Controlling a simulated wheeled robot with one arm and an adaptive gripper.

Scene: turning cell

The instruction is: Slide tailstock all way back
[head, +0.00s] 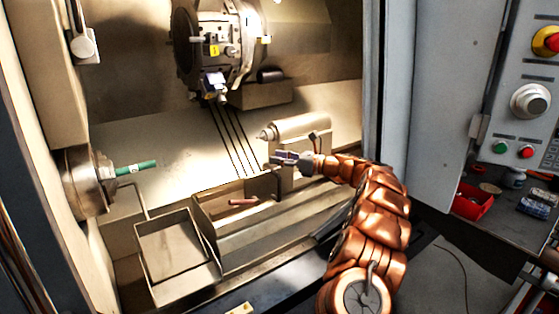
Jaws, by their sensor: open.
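The tailstock (303,125) is a pale cylindrical quill with a pointed tip facing left, on a block at the middle right of the machine's interior. My copper-coloured arm reaches in from the lower right. My gripper (277,159) is open in front of the tailstock's lower body, pointing left. It overlaps the tailstock base in the picture; I cannot tell whether it touches. Part of the base is hidden behind my gripper and wrist.
A chuck (88,180) at left holds a green bar (136,168). A tool turret (215,50) hangs above. An open tray (178,248) and a reddish rod (244,201) are in front. The door (432,100) and control panel (525,95) stand at right, with a red bin (473,203) below.

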